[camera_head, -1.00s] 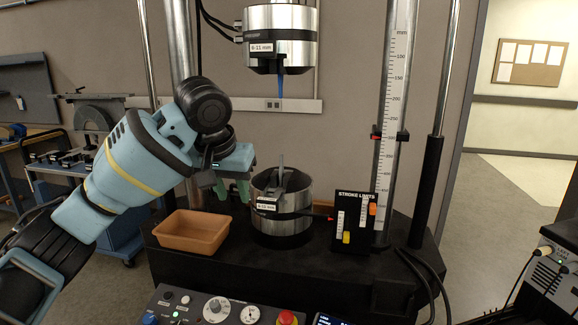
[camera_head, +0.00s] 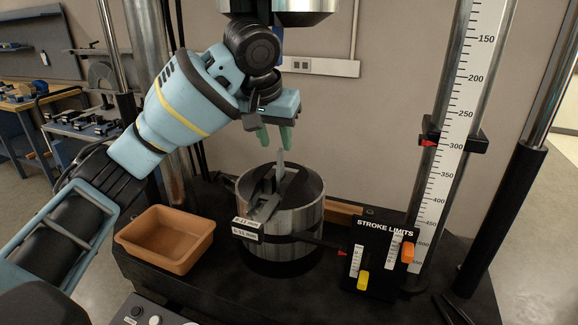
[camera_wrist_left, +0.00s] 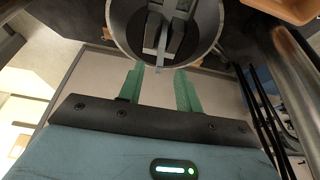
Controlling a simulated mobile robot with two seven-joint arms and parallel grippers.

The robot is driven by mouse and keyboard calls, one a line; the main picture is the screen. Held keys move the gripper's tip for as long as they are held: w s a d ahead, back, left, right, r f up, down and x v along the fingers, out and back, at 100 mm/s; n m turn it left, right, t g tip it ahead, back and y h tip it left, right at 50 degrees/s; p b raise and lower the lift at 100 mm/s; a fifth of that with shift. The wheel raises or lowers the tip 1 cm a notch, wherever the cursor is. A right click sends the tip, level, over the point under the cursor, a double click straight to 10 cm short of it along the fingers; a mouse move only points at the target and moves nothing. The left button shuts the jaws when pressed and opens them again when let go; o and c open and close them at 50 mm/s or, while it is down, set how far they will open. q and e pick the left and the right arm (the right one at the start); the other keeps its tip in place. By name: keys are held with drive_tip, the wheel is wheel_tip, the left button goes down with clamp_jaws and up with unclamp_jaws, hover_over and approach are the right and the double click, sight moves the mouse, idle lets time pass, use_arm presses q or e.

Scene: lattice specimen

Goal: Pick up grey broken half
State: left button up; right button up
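The grey broken half (camera_head: 280,163) stands upright in the jaws of the lower grip (camera_head: 290,222), a round metal cylinder on the machine's black base. In the left wrist view the grey half (camera_wrist_left: 162,58) shows at the top, between the jaws inside the ring. My left gripper (camera_head: 275,138) is above the grey half, its green fingers apart and nothing between them. The left wrist view also shows the open, empty fingers (camera_wrist_left: 158,88), with the grey half beyond their tips. My right gripper is not in view.
A terracotta tray (camera_head: 168,238) is on the base left of the lower grip. A black stroke limits panel (camera_head: 378,258) stands to the right, near the upright ruler (camera_head: 462,110). The upper grip (camera_head: 285,15) hangs above, mostly cut off.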

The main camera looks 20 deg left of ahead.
sight(279, 152)
use_arm(q)
drive_tip(key=shift+s, duration=0.25)
drive_tip(key=shift+w+f, duration=0.1)
drive_tip(key=shift+f, duration=0.3)
drive_tip(key=shift+w+r+x, duration=0.1)
drive_tip(key=shift+w+x, duration=0.1)
drive_tip(key=shift+x, duration=0.95)
drive_tip(key=shift+w+r+x, duration=0.1)
drive_tip(key=shift+w+x, duration=0.1)
drive_tip(key=shift+x, duration=0.95)
drive_tip(key=shift+w+r+x, duration=0.1)
drive_tip(key=shift+w+x, duration=0.05)
drive_tip(key=shift+x, duration=1)
drive_tip(key=shift+a, duration=0.1)
clamp_jaws()
